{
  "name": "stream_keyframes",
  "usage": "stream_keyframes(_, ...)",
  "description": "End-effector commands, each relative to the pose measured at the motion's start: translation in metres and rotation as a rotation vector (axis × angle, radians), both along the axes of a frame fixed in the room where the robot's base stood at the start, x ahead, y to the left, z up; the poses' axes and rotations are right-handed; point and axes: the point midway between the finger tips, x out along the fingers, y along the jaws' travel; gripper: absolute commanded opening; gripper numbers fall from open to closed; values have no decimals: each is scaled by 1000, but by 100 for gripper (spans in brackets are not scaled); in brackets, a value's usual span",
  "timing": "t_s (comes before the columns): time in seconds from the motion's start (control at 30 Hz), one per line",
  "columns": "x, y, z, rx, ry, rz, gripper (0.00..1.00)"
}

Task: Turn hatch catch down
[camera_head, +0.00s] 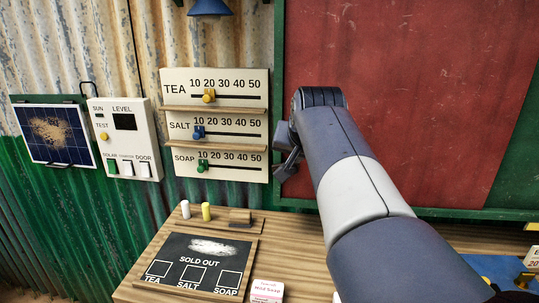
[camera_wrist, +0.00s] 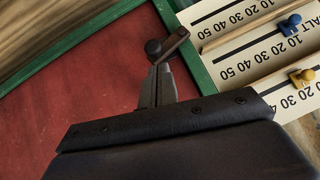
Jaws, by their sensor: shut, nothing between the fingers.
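The hatch catch (camera_wrist: 172,44), a short dark brown bar with a round dark knob at one end, shows in the wrist view against the red hatch beside its green frame. It lies slanted in that picture. In the head view I cannot make it out; my arm covers part of that area. My gripper (camera_wrist: 158,72) is shut and empty. Its fingertips point at the catch and end just by the bar near the knob; I cannot tell whether they touch. In the head view my gripper (camera_head: 284,167) is partly seen beside the hatch's left frame. The red hatch (camera_head: 410,85) fills the right.
A price board (camera_head: 262,140) with yellow, blue and green sliders hangs left of the hatch. A switch panel (camera_head: 122,150) and a solar panel (camera_head: 55,134) are further left. Below, a wooden counter (camera_head: 165,240) carries a sold-out board (camera_head: 197,262), chalks and a soap card (camera_head: 267,291).

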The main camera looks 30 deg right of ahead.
Motion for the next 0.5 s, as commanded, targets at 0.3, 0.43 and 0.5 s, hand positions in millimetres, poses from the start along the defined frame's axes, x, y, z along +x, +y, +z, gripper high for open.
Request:
stream_keyframes(0.3,0,0,6,0,0,0,0)
stream_keyframes(0.43,0,0,6,0,0,0,0)
stream_keyframes(0.5,-2,1,9,-1,-1,0,0)
